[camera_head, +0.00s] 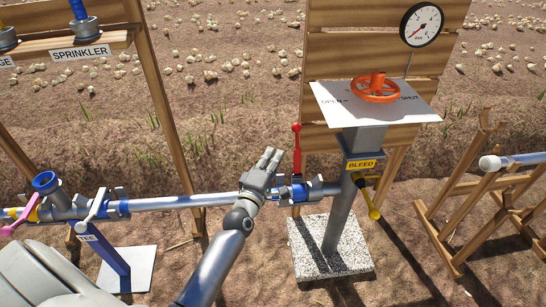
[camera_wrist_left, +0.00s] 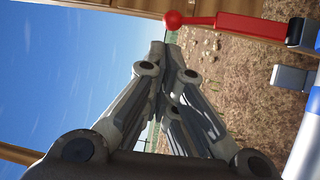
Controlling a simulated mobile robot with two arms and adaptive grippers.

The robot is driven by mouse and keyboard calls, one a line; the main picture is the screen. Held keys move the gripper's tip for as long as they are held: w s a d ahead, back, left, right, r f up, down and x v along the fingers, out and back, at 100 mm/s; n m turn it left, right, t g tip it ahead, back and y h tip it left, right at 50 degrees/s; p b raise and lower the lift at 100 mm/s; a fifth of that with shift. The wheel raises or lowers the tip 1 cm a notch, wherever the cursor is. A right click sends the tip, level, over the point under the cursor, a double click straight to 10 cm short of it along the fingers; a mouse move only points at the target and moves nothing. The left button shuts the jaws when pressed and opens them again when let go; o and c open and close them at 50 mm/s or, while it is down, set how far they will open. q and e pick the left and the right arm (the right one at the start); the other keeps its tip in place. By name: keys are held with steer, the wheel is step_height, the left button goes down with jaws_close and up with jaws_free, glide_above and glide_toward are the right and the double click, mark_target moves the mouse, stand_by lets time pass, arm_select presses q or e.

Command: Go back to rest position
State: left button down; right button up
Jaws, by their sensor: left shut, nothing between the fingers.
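My left gripper (camera_head: 268,160) is in the middle of the head view, over the silver pipe (camera_head: 170,203) and just left of the red lever (camera_head: 297,150). Its fingers are together and empty, and they point up and away. In the left wrist view the closed fingers (camera_wrist_left: 160,60) fill the middle, with the red lever (camera_wrist_left: 235,24) at the upper right, apart from them. The lever stands upright on a blue valve fitting. My right gripper is in neither view.
An orange handwheel (camera_head: 376,88) sits on a white plate marked OPEN and SHUT, below a round gauge (camera_head: 422,25). A yellow handle (camera_head: 372,200) is by the BLEED label. A wooden sprinkler frame (camera_head: 160,100) stands left, a wooden trestle (camera_head: 455,215) right. Onions lie on the soil behind.

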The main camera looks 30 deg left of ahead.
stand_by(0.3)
